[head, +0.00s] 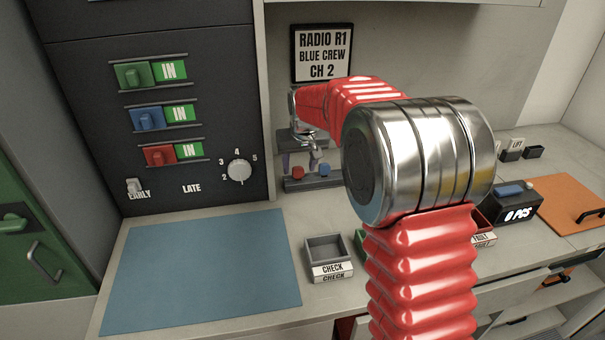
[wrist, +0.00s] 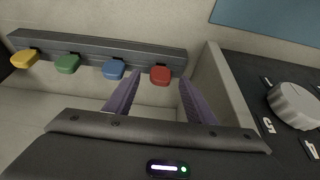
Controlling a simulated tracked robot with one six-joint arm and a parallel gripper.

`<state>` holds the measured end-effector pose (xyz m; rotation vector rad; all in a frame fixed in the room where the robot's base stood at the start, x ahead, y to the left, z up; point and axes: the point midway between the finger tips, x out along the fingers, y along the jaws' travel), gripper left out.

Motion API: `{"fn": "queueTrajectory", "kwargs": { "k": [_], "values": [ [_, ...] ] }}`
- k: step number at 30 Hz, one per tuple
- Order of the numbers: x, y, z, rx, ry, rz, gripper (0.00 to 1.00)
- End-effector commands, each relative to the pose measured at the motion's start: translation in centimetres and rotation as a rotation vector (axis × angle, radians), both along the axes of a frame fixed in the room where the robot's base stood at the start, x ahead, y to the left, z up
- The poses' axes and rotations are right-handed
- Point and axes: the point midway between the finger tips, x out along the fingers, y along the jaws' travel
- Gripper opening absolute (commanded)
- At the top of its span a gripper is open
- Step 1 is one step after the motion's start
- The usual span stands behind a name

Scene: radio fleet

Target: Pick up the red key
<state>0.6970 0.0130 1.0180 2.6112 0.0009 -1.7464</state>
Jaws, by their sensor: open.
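The red key (wrist: 160,75) is at the right end of a dark grey rack (wrist: 90,45) in the wrist view. It also shows in the head view (head: 298,172), low on the rack below my gripper. My gripper (wrist: 159,80) is open and empty. Its two purple fingers reach toward the rack, and the red key appears between their tips in the wrist view. Whether the fingers are level with the key, I cannot tell. In the head view my gripper (head: 300,160) is partly hidden by my arm.
A blue key (wrist: 114,69), a green key (wrist: 67,63) and a yellow key (wrist: 24,59) share the rack. A side wall (wrist: 222,85) stands right of the red key. A CHECK tray (head: 329,258) and a blue mat (head: 200,270) lie on the counter.

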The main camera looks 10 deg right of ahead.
Motion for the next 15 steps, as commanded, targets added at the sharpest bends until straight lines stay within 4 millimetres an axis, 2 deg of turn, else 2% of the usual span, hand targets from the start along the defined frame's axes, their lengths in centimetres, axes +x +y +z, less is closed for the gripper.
{"fn": "queueTrajectory", "kwargs": {
  "k": [3,6,15],
  "values": [
    [0.5,0.0,-1.5,0.000,0.002,0.000,0.50],
    [0.8,0.0,-2.1,0.000,0.000,0.000,0.50],
    [0.9,0.1,-2.1,0.000,-0.001,0.001,0.50]
  ]
}}
